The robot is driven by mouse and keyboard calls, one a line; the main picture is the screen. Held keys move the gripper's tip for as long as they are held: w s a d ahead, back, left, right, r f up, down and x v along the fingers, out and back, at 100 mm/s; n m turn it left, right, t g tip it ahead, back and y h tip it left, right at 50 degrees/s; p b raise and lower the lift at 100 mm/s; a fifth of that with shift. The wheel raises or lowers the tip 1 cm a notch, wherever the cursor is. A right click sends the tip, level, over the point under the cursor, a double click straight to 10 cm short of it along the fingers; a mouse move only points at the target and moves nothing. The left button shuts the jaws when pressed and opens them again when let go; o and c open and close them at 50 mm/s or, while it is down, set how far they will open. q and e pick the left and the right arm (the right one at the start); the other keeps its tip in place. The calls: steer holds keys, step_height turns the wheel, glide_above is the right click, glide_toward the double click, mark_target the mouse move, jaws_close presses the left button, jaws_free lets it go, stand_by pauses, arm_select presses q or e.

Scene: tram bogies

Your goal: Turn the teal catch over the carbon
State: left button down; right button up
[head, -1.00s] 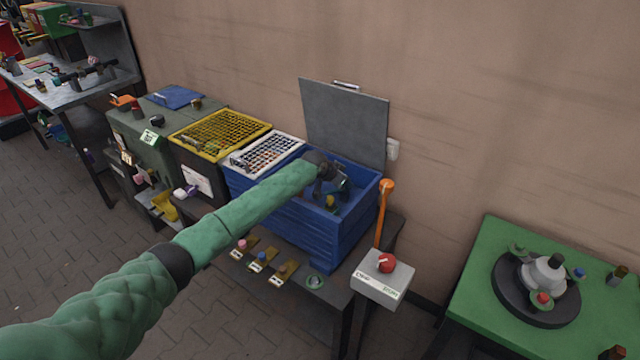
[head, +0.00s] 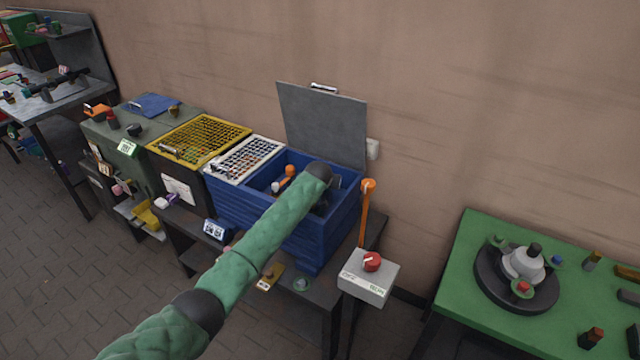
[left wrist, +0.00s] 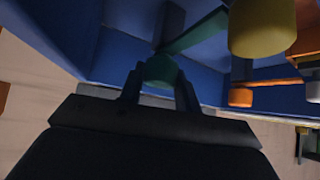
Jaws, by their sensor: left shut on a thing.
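My left gripper (left wrist: 159,88) is shut on the teal catch (left wrist: 160,71) in the left wrist view. The catch has a rounded end between the two fingers. A teal arm runs from it up and to the right along a blue wall. A dark grey strip (left wrist: 170,22) stands beside that arm; I cannot tell whether it is the carbon. In the head view my left gripper (head: 322,205) is down inside the open blue box (head: 285,222), and my forearm hides the catch there. My right gripper is in neither view.
The box's grey lid (head: 322,125) stands open behind. An orange lever (head: 367,215) and a grey switch box (head: 368,280) stand to the right, before a green table (head: 455,290).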

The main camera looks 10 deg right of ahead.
arm_select(q)
steer(key=shift+r, duration=0.15)
stand_by(0.3)
steer(key=c, duration=1.3)
jaws_free()
steer(key=shift+w, duration=0.1)
steer(key=o, duration=0.3)
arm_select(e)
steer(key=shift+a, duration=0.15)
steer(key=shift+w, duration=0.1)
arm_select(q)
steer(key=shift+s, duration=0.3)
steer(key=shift+s+a+r+b, duration=0.15)
steer(key=shift+s+r+b, duration=0.1)
steer(key=shift+r+b, duration=0.1)
steer(key=b+v, duration=0.2)
steer(key=v, duration=0.4)
steer(key=shift+r, duration=0.2)
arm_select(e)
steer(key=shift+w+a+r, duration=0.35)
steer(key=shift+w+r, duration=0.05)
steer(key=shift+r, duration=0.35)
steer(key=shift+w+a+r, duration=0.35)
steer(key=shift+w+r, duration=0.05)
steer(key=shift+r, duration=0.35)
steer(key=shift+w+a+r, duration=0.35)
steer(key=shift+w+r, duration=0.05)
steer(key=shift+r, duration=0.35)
